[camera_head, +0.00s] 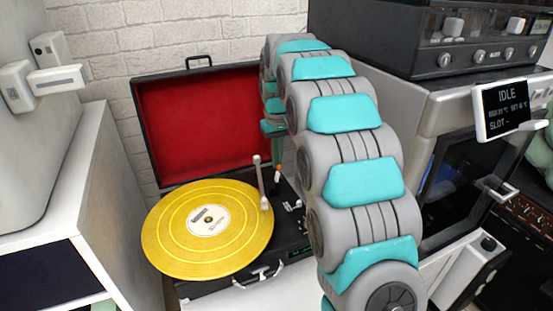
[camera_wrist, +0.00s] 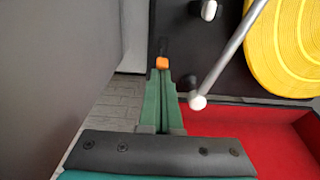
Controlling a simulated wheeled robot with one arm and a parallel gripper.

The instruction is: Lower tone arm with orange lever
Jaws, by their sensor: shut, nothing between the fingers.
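The orange lever (camera_wrist: 162,63) is a small orange tip on the dark turntable deck. In the wrist view it sits right at the fingertips of my gripper (camera_wrist: 163,76), whose green fingers are together and empty. I cannot tell whether they touch the lever. In the head view my gripper (camera_head: 277,165) points down over the deck behind the tone arm (camera_head: 261,182). The silver tone arm (camera_wrist: 222,67) also shows to the right of the fingers in the wrist view. Its head is at the right edge of the yellow record (camera_head: 180,235); its height above the record is unclear.
The turntable's open lid (camera_head: 205,115) with red lining stands behind the record. A grey machine with an IDLE screen (camera_head: 506,108) is at the right, close to my arm. A white cabinet (camera_head: 60,190) stands at the left.

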